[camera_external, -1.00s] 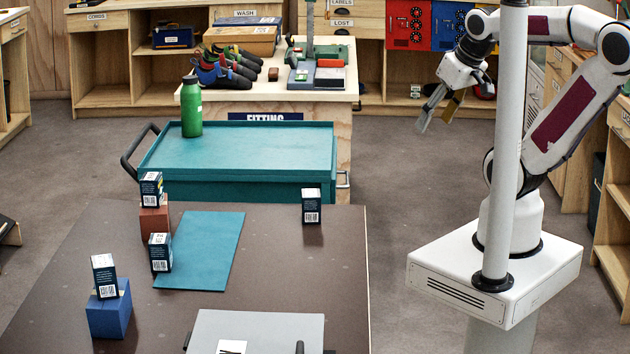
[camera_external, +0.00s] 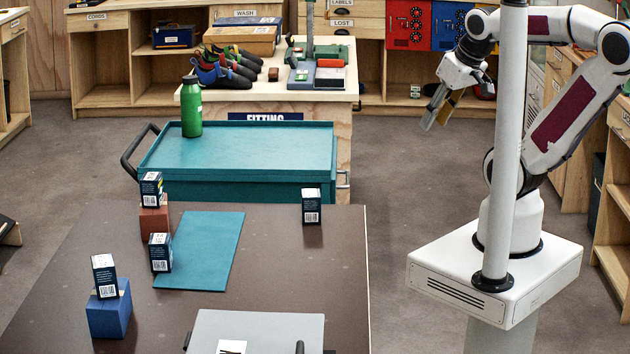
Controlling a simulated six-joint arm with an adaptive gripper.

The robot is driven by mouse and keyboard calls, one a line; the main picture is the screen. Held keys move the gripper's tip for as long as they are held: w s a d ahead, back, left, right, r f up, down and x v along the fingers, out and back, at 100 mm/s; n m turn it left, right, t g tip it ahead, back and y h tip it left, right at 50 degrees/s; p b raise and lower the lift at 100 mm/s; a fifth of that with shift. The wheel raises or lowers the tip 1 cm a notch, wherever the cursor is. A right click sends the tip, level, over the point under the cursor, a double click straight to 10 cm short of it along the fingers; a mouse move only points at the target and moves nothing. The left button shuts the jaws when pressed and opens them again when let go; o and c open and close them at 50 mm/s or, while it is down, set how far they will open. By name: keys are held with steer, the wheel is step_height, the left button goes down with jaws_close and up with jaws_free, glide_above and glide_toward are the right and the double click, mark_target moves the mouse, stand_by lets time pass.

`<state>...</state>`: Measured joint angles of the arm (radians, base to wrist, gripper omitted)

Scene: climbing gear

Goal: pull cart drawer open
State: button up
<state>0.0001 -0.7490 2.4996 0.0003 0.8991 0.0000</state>
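The teal cart (camera_external: 240,190) stands between the brown table and the fitting bench. Its tray top shows, and a black push handle (camera_external: 138,150) sticks out at its left. A small metal handle (camera_external: 344,179) shows at its right end, probably that of the drawer. The drawer's front faces away to the right and is mostly hidden, so I cannot tell how far it is open. My gripper (camera_external: 437,110) hangs in the air right of the cart, well apart from the handle, fingers pointing down and left. It holds nothing visible; the finger gap is hard to judge.
A green bottle (camera_external: 191,107) stands on the cart's tray. The brown table (camera_external: 330,260) in front bears several small dark boxes, blocks and a teal mat (camera_external: 205,250). A pale post (camera_external: 506,150) stands before my arm. The floor between cart and arm is clear.

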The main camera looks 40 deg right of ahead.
steer(key=shift+w, duration=0.15)
steer(key=shift+c, duration=1.4)
steer(key=w+d+m+t, duration=0.1)
steer(key=w+d+m, duration=0.15)
steer(key=w, duration=1.35)
steer(key=w+d+f+m+h, duration=0.1)
steer(key=w+d+f+m, duration=0.1)
steer(key=w+d+f, duration=0.35)
steer(key=w+d+f+m, duration=0.1)
steer(key=w+d+f, duration=0.15)
steer(key=w, duration=0.65)
steer(key=w+d+f+m+t+h, duration=0.1)
steer(key=w+d+f+h, duration=0.15)
steer(key=d+f, duration=0.65)
steer(key=w+d+f+m+h, duration=0.15)
steer(key=w+d+f, duration=0.3)
steer(key=f, duration=0.75)
steer(key=w+d+f+t+h, duration=0.1)
steer(key=w+d+f+h, duration=0.15)
steer(key=d+f, duration=0.7)
steer(key=w+a+n+t+h, duration=0.1)
steer(key=w+a+n+t, duration=0.1)
steer(key=a+n+t, duration=0.7)
steer(key=a+n, duration=0.5)
steer(key=shift+w+n+t, duration=0.4)
